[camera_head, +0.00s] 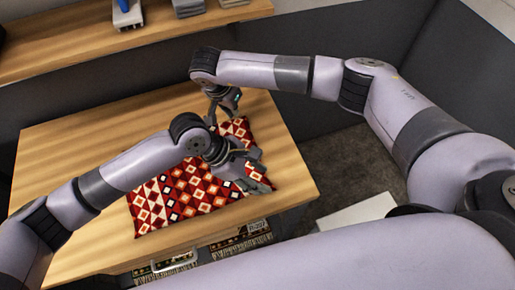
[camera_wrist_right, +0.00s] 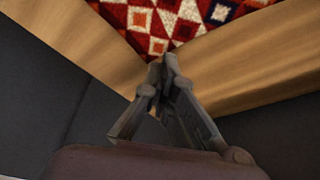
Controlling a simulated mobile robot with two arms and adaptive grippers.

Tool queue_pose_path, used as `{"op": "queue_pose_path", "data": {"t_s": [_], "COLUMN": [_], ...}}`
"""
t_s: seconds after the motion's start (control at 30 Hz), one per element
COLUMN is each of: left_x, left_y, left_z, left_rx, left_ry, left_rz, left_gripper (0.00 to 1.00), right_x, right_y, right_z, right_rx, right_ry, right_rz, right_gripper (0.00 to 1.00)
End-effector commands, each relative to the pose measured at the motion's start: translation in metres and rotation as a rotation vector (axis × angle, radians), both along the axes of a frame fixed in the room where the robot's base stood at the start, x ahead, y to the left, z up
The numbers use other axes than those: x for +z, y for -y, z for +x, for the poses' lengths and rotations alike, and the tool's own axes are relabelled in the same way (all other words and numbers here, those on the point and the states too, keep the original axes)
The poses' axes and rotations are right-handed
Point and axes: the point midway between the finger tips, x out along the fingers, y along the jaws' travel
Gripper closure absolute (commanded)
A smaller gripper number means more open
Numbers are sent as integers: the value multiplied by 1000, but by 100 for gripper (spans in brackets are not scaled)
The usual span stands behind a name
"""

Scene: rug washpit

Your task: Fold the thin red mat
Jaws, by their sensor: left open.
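The thin red mat (camera_head: 185,200), patterned with red, white, orange and dark diamonds, lies on the wooden table, partly hidden by my left arm. My left gripper (camera_head: 258,172) is open over the mat's right part, close to its surface. My right gripper (camera_head: 225,112) is at the mat's far edge. In the right wrist view my right gripper (camera_wrist_right: 163,62) has its fingertips together at a corner of the mat (camera_wrist_right: 165,22) and looks shut on it. The fingers hide the exact contact.
The wooden table (camera_head: 70,150) has bare room to the left of the mat. A wooden shelf (camera_head: 60,45) with a blue-and-white item (camera_head: 127,14) and grey folded stacks (camera_head: 188,7) is at the back. A drawer or rack with a handle (camera_head: 175,262) is below the front edge.

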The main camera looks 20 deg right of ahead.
Motion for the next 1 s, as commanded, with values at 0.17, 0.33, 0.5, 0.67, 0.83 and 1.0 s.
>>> {"op": "queue_pose_path", "data": {"t_s": [0.17, 0.33, 0.5, 0.67, 0.83, 1.0], "left_x": [0, 0, 0, 0, 0, 0], "left_y": [0, 0, 0, 0, 0, 0], "left_z": [0, 0, 0, 0, 0, 0], "left_rx": [0, 0, 0, 0, 0, 0], "left_ry": [0, 0, 0, 0, 0, 0], "left_rz": [0, 0, 0, 0, 0, 0], "left_gripper": [50, 50, 50, 50, 50, 50], "right_x": [0, 0, 0, 0, 0, 0], "right_y": [0, 0, 0, 0, 0, 0], "right_z": [0, 0, 0, 0, 0, 0], "right_rx": [0, 0, 0, 0, 0, 0], "right_ry": [0, 0, 0, 0, 0, 0], "right_rz": [0, 0, 0, 0, 0, 0], "right_gripper": [100, 100, 89, 78, 67, 56]}}
